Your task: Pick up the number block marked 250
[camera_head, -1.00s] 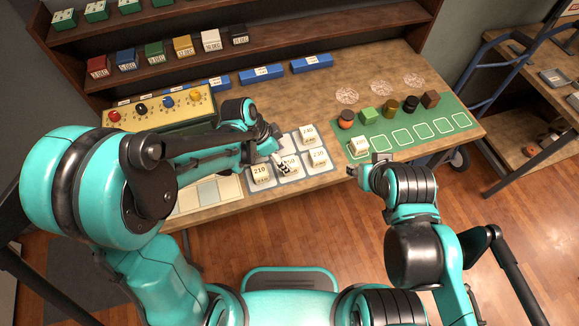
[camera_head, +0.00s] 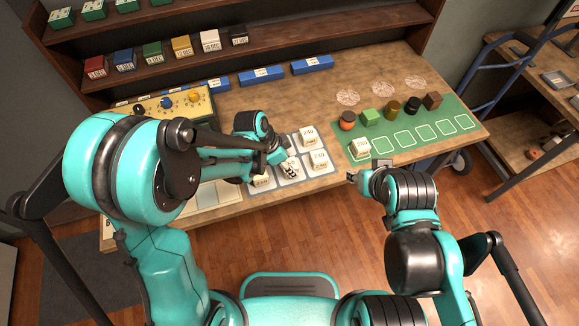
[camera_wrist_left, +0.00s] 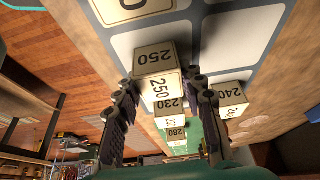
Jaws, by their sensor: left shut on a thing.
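The white number block marked 250 (camera_wrist_left: 155,62) is between the fingers of my left gripper (camera_wrist_left: 162,88) in the left wrist view. The fingers are shut on its sides. In the head view my left gripper (camera_head: 286,163) comes down from the upper left over this block (camera_head: 292,171) and partly hides it. The block is at its place on the grey mat; I cannot tell whether it is clear of the mat. My right gripper (camera_head: 353,177) is at the table's front edge, below the green mat; its opening is too small to judge.
Block 240 (camera_head: 308,138) and block 230 (camera_head: 319,161) stand close by on the grey mat. Block 210 (camera_head: 262,181) is to the left, partly hidden. Block 280 (camera_head: 361,148) stands on the green mat (camera_head: 428,145), with several coloured pieces behind. A yellow knob box (camera_head: 188,102) stands at the left.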

